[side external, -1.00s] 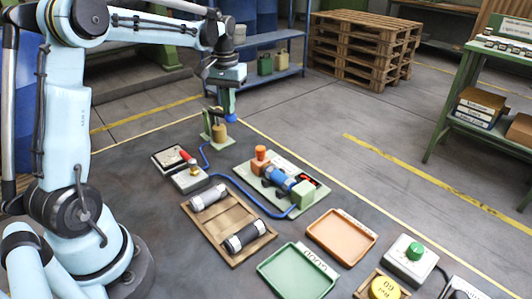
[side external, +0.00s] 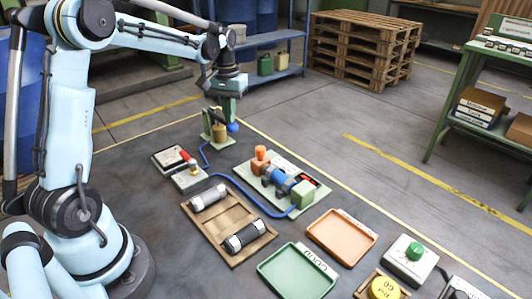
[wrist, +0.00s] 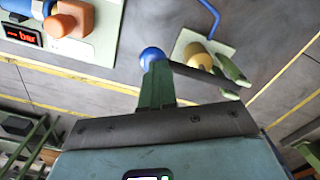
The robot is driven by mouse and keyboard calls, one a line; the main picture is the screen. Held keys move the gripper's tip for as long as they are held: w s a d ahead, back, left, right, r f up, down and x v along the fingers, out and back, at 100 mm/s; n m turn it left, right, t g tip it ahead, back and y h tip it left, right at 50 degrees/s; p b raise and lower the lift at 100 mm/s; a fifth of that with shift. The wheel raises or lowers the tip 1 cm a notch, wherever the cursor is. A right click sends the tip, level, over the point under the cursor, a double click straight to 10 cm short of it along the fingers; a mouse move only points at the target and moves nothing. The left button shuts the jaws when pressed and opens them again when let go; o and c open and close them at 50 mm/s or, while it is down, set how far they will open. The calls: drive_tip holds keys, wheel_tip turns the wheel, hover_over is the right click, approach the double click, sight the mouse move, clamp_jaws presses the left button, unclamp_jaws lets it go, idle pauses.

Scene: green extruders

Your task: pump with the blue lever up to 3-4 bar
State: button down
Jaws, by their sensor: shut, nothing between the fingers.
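The blue ball knob of the lever (side external: 232,127) is at the end of a dark bar at the pump (side external: 219,133), a brass cylinder on a pale green plate. In the wrist view the knob (wrist: 152,55) is just beyond my green fingertips (wrist: 156,68). My gripper (side external: 230,117) points down over the knob, shut and empty, and seems to touch its top. The wrist view also shows the pump cylinder (wrist: 199,56). The red display (wrist: 20,33) shows "bar" at the picture's edge; its number cannot be read.
A blue hose (side external: 228,179) runs from the pump to a plate with an orange knob (side external: 260,153) and blue cylinder (side external: 280,180). A tray with a red-handled tool (side external: 173,158) is left of the hose. A wooden tray (side external: 228,226) holds two cylinders.

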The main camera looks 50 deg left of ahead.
drive_tip(key=shift+a+f, duration=0.1)
drive_tip(key=shift+f, duration=0.75)
drive_tip(key=shift+r, duration=2.7)
drive_tip(key=shift+r, duration=2.5)
drive_tip(key=shift+d, duration=0.2)
drive_tip(key=s+d+f+m+t, duration=0.2)
drive_tip(key=s+d, duration=0.4)
drive_tip(key=d, duration=0.3)
drive_tip(key=s+d+f+m+t, duration=0.3)
drive_tip(key=s+d+m+t, duration=0.1)
drive_tip(key=d, duration=0.5)
drive_tip(key=shift+s+d+f+t, duration=0.2)
drive_tip(key=shift+s+t, duration=0.4)
drive_tip(key=shift+s, duration=0.45)
